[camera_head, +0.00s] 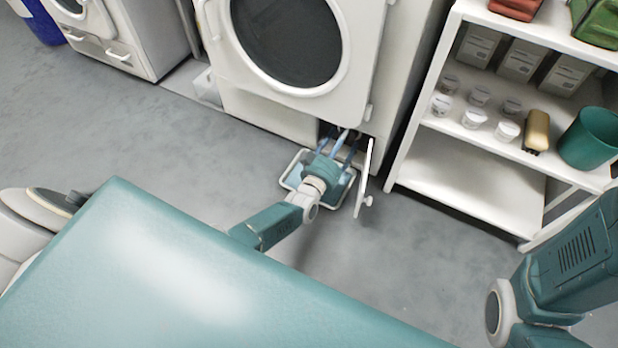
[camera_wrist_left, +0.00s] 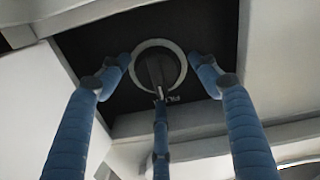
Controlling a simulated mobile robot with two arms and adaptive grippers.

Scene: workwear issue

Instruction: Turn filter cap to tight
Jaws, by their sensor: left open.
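The filter cap (camera_wrist_left: 170,58), a dark round knob with a grey rim and a raised bar grip, sits in a dark recess in the left wrist view. The bar stands near upright, with a small white mark at its lower end. Partly covered lettering shows below the rim. My left gripper (camera_wrist_left: 158,80) is open, its blue fingers spread around the cap on the left, right and below; I cannot tell whether they touch it. In the head view my left gripper (camera_head: 342,148) reaches into the low opening of the washer and hides the cap. My right gripper is out of view.
The washer's small flap (camera_head: 366,172) stands open just right of my left gripper. A shallow tray (camera_head: 287,178) lies on the floor under it. A white shelf (camera_head: 470,185) with jars, boxes and a green bin (camera_head: 588,138) stands to the right. Grey floor is clear to the left.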

